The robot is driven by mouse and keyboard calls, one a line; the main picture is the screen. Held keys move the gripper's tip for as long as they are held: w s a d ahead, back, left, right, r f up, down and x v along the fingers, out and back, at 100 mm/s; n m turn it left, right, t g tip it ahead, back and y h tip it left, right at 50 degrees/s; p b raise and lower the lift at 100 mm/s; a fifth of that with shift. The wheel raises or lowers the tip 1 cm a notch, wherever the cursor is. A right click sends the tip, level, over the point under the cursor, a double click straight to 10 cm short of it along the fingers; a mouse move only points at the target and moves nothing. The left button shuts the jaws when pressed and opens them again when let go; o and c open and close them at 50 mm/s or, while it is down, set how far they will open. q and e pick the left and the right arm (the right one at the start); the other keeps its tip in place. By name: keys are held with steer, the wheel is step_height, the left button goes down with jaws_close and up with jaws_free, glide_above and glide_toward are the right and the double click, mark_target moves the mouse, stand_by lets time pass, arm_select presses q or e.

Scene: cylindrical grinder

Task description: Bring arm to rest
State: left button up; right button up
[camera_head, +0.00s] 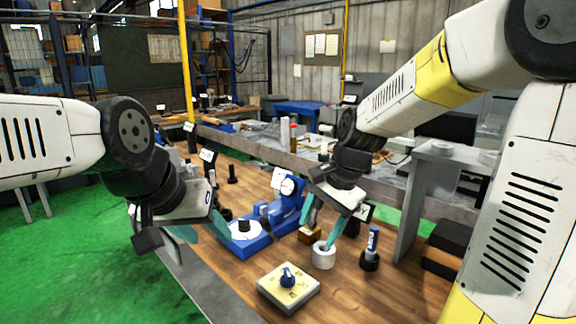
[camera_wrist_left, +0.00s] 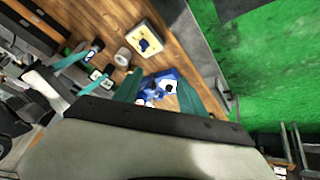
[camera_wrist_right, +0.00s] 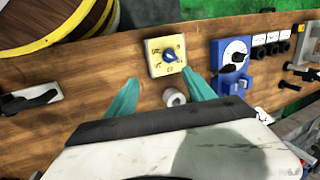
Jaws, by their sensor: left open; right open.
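My left gripper (camera_head: 203,231) is open and empty, above the left edge of the wooden bench. Its teal fingers (camera_wrist_left: 160,92) are spread in the left wrist view. My right gripper (camera_head: 322,228) is open above the bench, its fingers near a white-grey cylinder (camera_head: 323,255). In the right wrist view the cylinder (camera_wrist_right: 174,97) shows between the spread fingers, and nothing is gripped. I cannot tell from the head view how far above the cylinder the fingers are. The right arm reaches in from the right and the left arm from the left.
A cream box with a blue knob (camera_head: 288,288) lies at the bench front. A blue gauge device (camera_head: 262,228) stands behind it. A blue-and-white tool in a black holder (camera_head: 371,250) and a grey stand (camera_head: 425,190) are at right. Bare wood (camera_head: 385,297) is at front right.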

steer(key=s+d+r+n+t, duration=0.2)
steer(key=s+d+r+n, duration=0.1)
steer(key=s, duration=0.3)
steer(key=s+d+r+n+t, duration=0.2)
steer(key=s+d+r+n, duration=0.2)
steer(key=s, duration=0.3)
steer(key=shift+r+n+h, duration=0.15)
steer(key=shift+n+h, duration=0.25)
steer(key=shift+n, duration=0.5)
